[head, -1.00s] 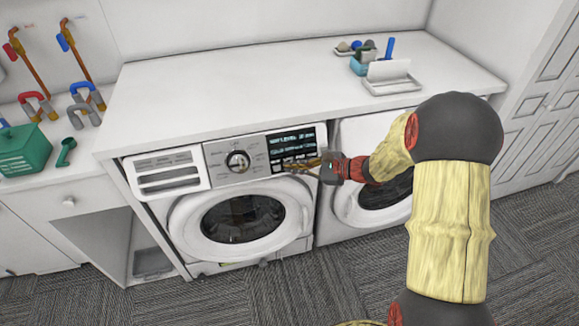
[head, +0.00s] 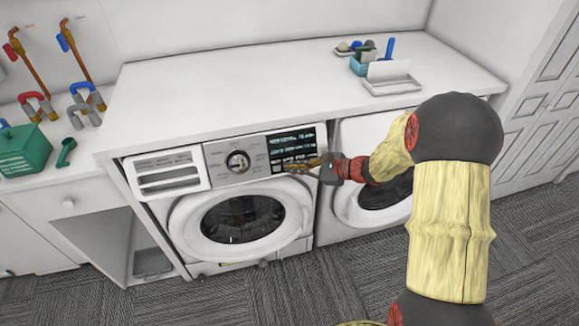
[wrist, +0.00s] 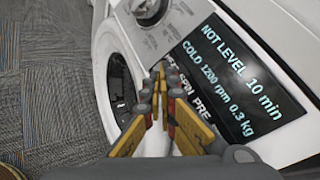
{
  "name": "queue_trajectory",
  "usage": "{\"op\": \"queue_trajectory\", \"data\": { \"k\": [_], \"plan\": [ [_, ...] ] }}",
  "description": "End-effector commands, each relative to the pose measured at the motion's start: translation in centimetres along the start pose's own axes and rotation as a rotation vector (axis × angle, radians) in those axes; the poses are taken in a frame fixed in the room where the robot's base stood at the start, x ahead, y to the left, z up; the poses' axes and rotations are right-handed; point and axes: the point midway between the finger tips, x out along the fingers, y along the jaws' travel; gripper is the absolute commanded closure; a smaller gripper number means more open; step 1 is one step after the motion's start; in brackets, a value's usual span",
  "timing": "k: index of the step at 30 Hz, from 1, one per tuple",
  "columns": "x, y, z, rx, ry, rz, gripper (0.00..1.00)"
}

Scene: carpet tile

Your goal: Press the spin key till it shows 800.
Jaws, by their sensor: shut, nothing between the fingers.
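The washing machine (head: 243,218) stands under the white counter. A key row lies below the display; the labels SPIN and PRE (wrist: 196,97) are legible in the wrist view, with others partly hidden by the fingers. My gripper (wrist: 161,80) is shut and empty, its tips at the left part of the key row. In the head view my gripper (head: 286,168) is at the panel below the display. I cannot tell whether the tips touch a key.
A round dial (head: 238,162) is left of the display, with a drawer front (head: 165,173) further left. A second front-loading machine (head: 345,200) stands at right, partly behind my arm. The counter (head: 230,90) above is mostly clear, with a tray (head: 393,87) at right.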

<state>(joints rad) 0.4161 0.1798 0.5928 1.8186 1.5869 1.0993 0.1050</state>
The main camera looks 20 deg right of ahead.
Motion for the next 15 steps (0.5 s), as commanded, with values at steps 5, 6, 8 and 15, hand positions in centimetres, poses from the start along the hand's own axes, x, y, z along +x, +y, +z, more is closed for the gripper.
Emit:
{"op": "queue_trajectory", "data": {
  "k": [5, 6, 8, 15],
  "plan": [
    [0.28, -0.14, -0.23, 0.0, 0.0, 0.0, 1.0],
    [0.38, -0.21, -0.3, 0.0, 0.0, 0.0, 1.0],
    [0.51, -0.33, -0.4, 0.0, 0.0, 0.0, 1.0],
    [0.57, -0.44, -0.39, 0.0, 0.0, 0.0, 1.0]
  ]
}}
